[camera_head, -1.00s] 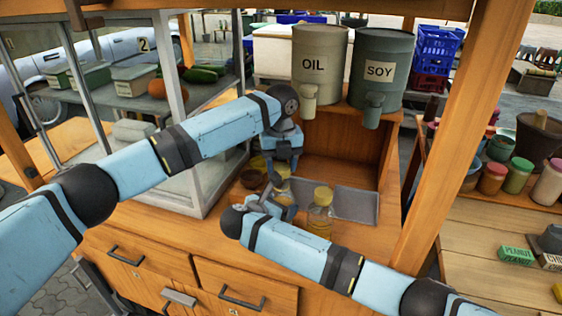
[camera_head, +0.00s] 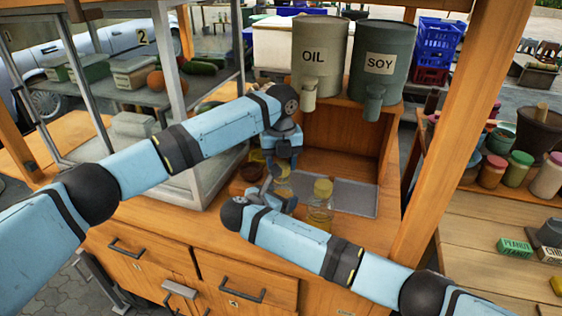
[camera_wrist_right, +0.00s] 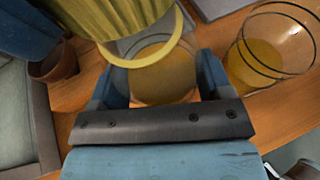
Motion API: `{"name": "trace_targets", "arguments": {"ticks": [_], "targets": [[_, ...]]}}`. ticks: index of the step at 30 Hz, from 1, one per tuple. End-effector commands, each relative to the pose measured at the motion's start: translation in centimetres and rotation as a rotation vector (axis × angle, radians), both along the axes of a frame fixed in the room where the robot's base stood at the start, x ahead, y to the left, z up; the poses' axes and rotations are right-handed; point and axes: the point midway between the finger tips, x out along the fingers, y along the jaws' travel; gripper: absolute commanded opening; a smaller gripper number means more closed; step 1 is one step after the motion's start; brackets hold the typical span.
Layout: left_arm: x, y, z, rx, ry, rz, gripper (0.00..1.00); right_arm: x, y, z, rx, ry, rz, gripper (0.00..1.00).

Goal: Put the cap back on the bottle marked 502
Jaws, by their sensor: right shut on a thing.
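My right gripper (camera_wrist_right: 155,90) is shut around a clear bottle (camera_wrist_right: 155,78) with amber contents, in the right wrist view. In the head view my right gripper (camera_head: 275,196) is small and partly hidden beside my arm. A ribbed yellow cap (camera_wrist_right: 85,22) is at the bottle's top in the wrist view, and I cannot tell whether it touches. A yellow patch (camera_head: 283,171) shows below my left gripper (camera_head: 281,160) in the head view. My left gripper's fingers are too small and hidden to read. I see no 502 marking.
A small brown bowl (camera_head: 251,172) is left. OIL (camera_head: 319,60) and SOY (camera_head: 381,65) drums stand above.

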Motion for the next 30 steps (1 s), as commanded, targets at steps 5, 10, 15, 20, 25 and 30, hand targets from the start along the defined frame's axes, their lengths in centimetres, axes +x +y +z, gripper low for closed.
{"name": "trace_targets", "arguments": {"ticks": [5,10,15,20,25,30], "targets": [[0.0,0.0,0.0,0.000,0.000,0.000,0.25,0.0,0.0,0.0,0.000,0.000,0.000,0.30],[0.0,0.0,-0.3,0.000,0.000,0.000,0.25,0.0,0.0,0.0,0.000,0.000,0.000,0.30],[0.0,0.0,-0.6,0.000,0.000,0.001,0.25,0.0,0.0,0.0,0.000,0.000,0.000,0.30],[0.0,0.0,-0.9,0.000,0.000,0.001,0.25,0.0,0.0,0.0,0.000,0.000,0.000,0.30],[0.0,0.0,-1.1,0.000,0.000,0.001,0.58,0.0,0.0,0.0,0.000,0.000,0.000,0.06],[0.0,0.0,-1.1,0.000,0.000,0.001,0.72,0.0,0.0,0.0,0.000,0.000,0.000,0.06]]}}
